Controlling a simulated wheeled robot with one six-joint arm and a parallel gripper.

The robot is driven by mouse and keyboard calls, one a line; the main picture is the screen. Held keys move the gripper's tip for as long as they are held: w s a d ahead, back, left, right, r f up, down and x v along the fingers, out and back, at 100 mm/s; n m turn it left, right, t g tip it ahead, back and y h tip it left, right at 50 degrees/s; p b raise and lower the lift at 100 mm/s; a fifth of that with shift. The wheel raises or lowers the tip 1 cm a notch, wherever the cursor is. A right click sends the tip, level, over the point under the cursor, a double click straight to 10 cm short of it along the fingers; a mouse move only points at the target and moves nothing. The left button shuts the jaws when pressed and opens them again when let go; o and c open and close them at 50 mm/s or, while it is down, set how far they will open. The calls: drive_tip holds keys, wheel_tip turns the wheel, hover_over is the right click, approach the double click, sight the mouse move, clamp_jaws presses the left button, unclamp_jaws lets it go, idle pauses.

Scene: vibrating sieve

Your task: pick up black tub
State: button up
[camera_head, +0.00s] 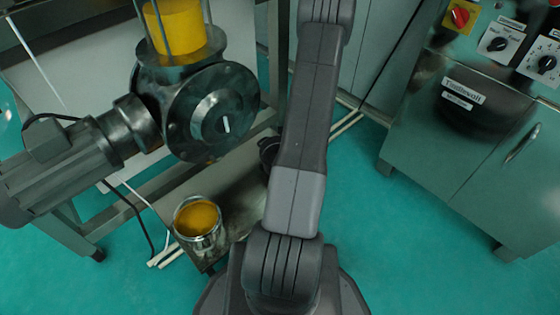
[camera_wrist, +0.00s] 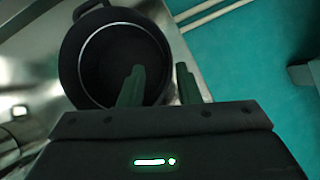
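The black tub (camera_wrist: 108,62) stands upright and empty on a metal surface in the wrist view, with a lug on its upper left edge. In the head view only a dark sliver of the tub (camera_head: 267,153) shows beside my arm, which hides the rest. My gripper (camera_wrist: 162,72) is open. In the wrist view its left finger overlaps the tub's opening and its right finger is just outside the right rim. I cannot tell how far the fingertips are above the rim. In the head view my gripper is hidden by the arm.
A metal can of yellow material (camera_head: 198,218) stands on the low metal platform (camera_head: 238,205), left of the tub. The motor and valve machine (camera_head: 210,110) overhangs it. A control cabinet (camera_head: 480,140) stands at right. Green floor between is clear except for white pipes.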

drive_tip(key=b+x, duration=0.1)
drive_tip(key=x, duration=0.4)
drive_tip(key=shift+w+d+f, duration=0.1)
drive_tip(key=shift+d, duration=0.1)
drive_tip(key=shift+c, duration=0.2)
clamp_jaws()
